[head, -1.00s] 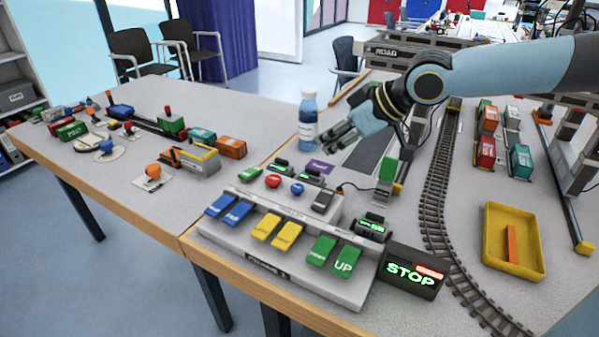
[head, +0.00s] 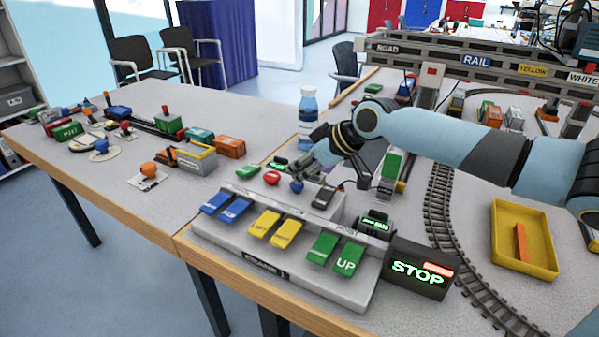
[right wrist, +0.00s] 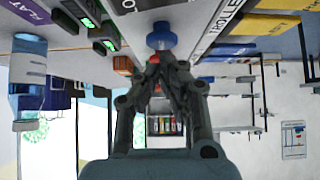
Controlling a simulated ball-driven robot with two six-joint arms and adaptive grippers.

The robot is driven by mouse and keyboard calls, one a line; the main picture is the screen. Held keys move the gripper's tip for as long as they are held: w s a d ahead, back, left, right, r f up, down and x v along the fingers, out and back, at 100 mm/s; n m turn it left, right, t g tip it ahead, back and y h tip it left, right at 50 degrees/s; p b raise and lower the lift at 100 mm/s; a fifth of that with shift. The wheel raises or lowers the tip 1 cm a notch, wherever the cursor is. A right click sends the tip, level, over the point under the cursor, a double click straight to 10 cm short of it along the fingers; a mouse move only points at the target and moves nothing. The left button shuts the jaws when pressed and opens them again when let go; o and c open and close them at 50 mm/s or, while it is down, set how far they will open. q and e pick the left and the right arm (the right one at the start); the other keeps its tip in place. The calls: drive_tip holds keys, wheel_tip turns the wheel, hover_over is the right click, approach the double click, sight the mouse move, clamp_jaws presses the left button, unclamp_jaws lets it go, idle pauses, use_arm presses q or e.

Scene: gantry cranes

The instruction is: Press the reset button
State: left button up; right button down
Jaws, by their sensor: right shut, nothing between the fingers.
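The control panel (head: 280,262) stands at the table's front edge. Its upper step carries a green button (head: 247,172), a red button (head: 272,178) and a blue button (head: 297,187). I cannot read which is labelled reset. My right gripper (head: 303,170) is shut and empty, with its fingertips just above and behind the blue button. In the right wrist view, which looks turned over, the blue button (right wrist: 161,36) lies just beyond the closed fingertips (right wrist: 160,62). A small gap seems to separate them, though contact is hard to judge. My left gripper is not in view.
A water bottle (head: 307,118) stands close behind the right gripper. A dark box lit STOP (head: 418,270) sits at the panel's right end. Blue, yellow and green paddles, including one marked UP (head: 346,259), line the front. A yellow tray (head: 508,252) is at the right.

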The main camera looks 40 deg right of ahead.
drive_tip(key=shift+f, duration=0.25)
drive_tip(key=shift+f+b, duration=0.6)
drive_tip(key=shift+f, duration=0.3)
drive_tip(key=shift+s, duration=0.15)
drive_tip(key=r+p, duration=0.4)
drive_tip(key=shift+w+r, duration=0.2)
drive_tip(key=shift+r, duration=0.05)
drive_tip(key=p+v, duration=0.2)
drive_tip(key=v, duration=0.8)
drive_tip(key=shift+a, duration=0.25)
